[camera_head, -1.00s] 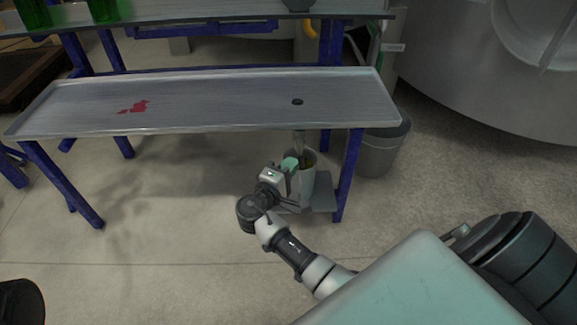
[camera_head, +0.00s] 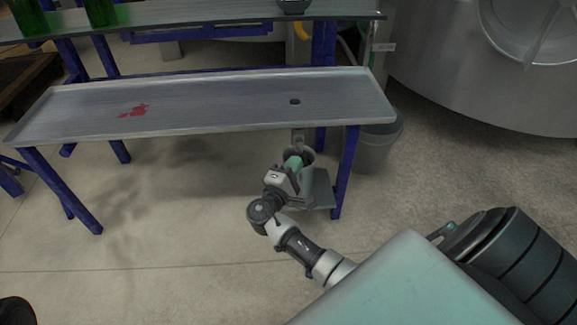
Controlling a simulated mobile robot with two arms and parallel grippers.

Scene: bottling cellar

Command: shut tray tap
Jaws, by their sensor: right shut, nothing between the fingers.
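The metal tray (camera_head: 215,103) lies on blue legs and has a dark drain hole (camera_head: 295,101) near its right end. Under that hole a short grey drain pipe (camera_head: 298,136) hangs down; I cannot make out the tap's handle or its position. My right gripper (camera_head: 293,163) is just below the pipe, over a pale bucket (camera_head: 306,157), and mostly hides both. Its fingers are shut with nothing between them. Whether it touches the tap I cannot tell. My left gripper is not in view.
The bucket stands on a low grey shelf (camera_head: 321,190) between the blue legs. A grey bin (camera_head: 374,146) stands right of the tray's leg. A red stain (camera_head: 134,111) lies on the tray. Green bottles (camera_head: 101,12) stand on the rear bench. The floor left of my arm is clear.

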